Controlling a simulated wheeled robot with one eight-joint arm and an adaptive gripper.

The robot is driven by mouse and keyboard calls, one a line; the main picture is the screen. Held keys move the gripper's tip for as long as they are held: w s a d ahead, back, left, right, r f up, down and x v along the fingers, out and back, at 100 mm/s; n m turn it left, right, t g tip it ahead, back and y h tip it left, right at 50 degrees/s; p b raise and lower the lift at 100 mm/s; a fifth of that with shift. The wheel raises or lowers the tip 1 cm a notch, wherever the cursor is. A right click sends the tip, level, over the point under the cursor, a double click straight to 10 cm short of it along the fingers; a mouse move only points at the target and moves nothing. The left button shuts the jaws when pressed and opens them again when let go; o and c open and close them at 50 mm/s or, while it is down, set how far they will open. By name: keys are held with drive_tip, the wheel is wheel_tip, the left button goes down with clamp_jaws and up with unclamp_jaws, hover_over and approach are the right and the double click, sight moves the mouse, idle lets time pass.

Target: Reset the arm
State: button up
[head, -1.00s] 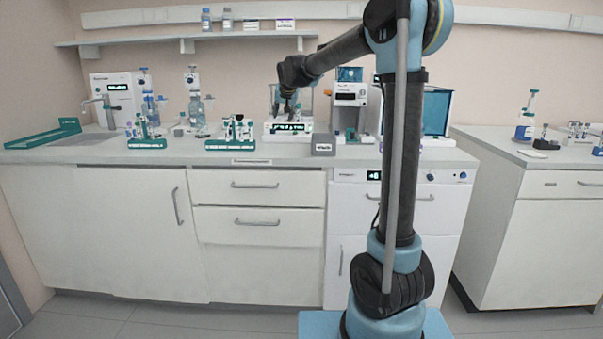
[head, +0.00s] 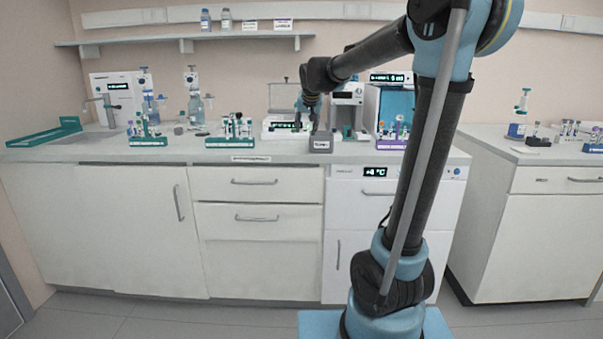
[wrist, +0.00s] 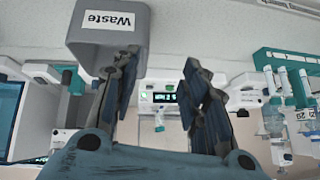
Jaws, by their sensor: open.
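My gripper (head: 309,103) is in the head view above the back of the long counter, just above the grey waste box (head: 320,143). In the wrist view, my gripper (wrist: 160,75) has its two dark fingers well apart, with nothing between them. The waste box (wrist: 122,50), labelled "Waste", shows at the upper left there, partly behind the left finger. In the head view my arm rises from the base at lower right and bends left over the counter. Whether the fingers touch the box is unclear.
A tube rack with a green base (head: 230,143) and a white instrument with a raised lid (head: 284,132) stand left of the waste box. A purple-based rack (head: 391,144) stands right of it. A second counter (head: 540,155) is at far right. The front counter edge is mostly clear.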

drive_tip(key=s+d+f+g, duration=0.2)
drive_tip(key=s+d+f, duration=0.3)
drive_tip(key=s+d, duration=0.5)
drive_tip(key=s+d+f+g, duration=0.1)
drive_tip(key=s+d+f, duration=0.1)
drive_tip(key=s+f, duration=0.5)
drive_tip(key=s+d+f+n+g, duration=0.1)
drive_tip(key=s+f, duration=0.6)
drive_tip(key=s, duration=0.7)
drive_tip(key=s+d+f+g+h, duration=0.1)
drive_tip(key=s+d+f, duration=0.3)
drive_tip(key=s, duration=0.6)
wheel_tip(320, 180, down, 3)
drive_tip(key=shift+s+r+n+g, duration=0.1)
drive_tip(key=shift+s+n+g, duration=0.2)
drive_tip(key=shift+w+f, duration=0.2)
drive_tip(key=shift+w, duration=0.25)
drive_tip(key=shift+c, duration=0.9)
